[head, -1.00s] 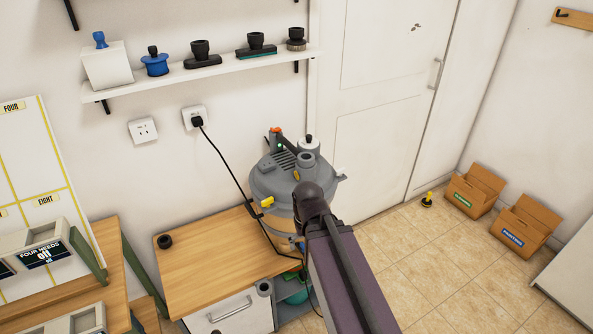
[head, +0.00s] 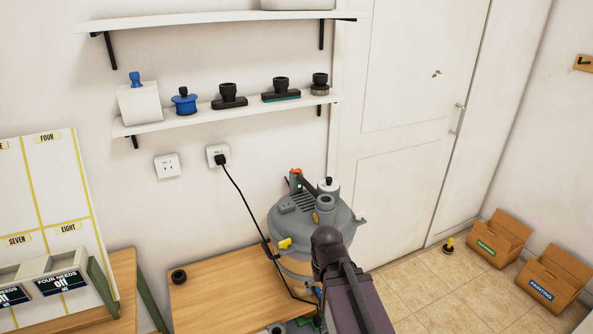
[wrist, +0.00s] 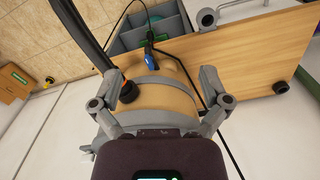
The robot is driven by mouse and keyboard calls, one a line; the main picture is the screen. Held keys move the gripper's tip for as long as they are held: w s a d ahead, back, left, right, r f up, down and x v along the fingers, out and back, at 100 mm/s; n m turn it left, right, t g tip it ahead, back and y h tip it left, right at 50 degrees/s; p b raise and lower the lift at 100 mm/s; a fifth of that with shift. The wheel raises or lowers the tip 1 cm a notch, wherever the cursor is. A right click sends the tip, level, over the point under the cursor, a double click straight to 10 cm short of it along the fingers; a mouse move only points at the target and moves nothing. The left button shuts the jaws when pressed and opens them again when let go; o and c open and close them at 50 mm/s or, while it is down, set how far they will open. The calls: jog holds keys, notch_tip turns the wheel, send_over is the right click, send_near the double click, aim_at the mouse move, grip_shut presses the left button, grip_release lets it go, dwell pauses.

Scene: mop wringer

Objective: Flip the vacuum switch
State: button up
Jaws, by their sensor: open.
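The vacuum (head: 283,222) has a grey lid and a tan drum and stands beside the wooden bench top in the head view. A small orange-red piece (head: 296,171) sits at the back of its lid with a green spot below it; I cannot tell surely whether this is the switch. In the wrist view the tan drum (wrist: 158,98) lies straight ahead, between and beyond the fingers. My gripper (wrist: 161,88) is open and empty, its two grey fingers spread wide. In the head view my arm hides the drum's right side, and the gripper cannot be made out.
A black cord runs from a wall socket (head: 217,156) down past the vacuum. The wooden bench top (head: 215,290) is left of the vacuum, with a small black ring (head: 178,276). A shelf (head: 150,128) of attachments hangs above. Cardboard boxes (head: 499,239) stand on the floor at right.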

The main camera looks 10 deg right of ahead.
jog(key=shift+r, duration=0.25)
jog(key=c, duration=1)
jog(key=shift+r+p, duration=0.25)
jog(key=shift+p, duration=0.25)
grip_shut()
jog(key=w+r+t+p, duration=0.1)
jog(key=w+r+p, duration=0.2)
jog(key=r+p, duration=0.5)
jog(key=w+r+p, duration=0.4)
jog(key=r+p, duration=0.3)
jog(key=w+d+r+n+t+y+p, duration=0.1)
jog(key=w+r+t, duration=0.1)
jog(key=w, duration=0.8)
jog(key=w+d+r+t+y, duration=0.2)
jog(key=w+r, duration=0.1)
jog(key=w, duration=0.8)
jog(key=w+d+r+n+t+y+p, duration=0.1)
jog(key=w+d+r+t, duration=0.1)
jog(key=w, duration=0.9)
jog(key=shift+r+n+t+y+p, duration=0.3)
jog(key=shift+r+t+y, duration=0.15)
jog(key=shift+r, duration=0.25)
jog(key=shift+d, duration=0.1)
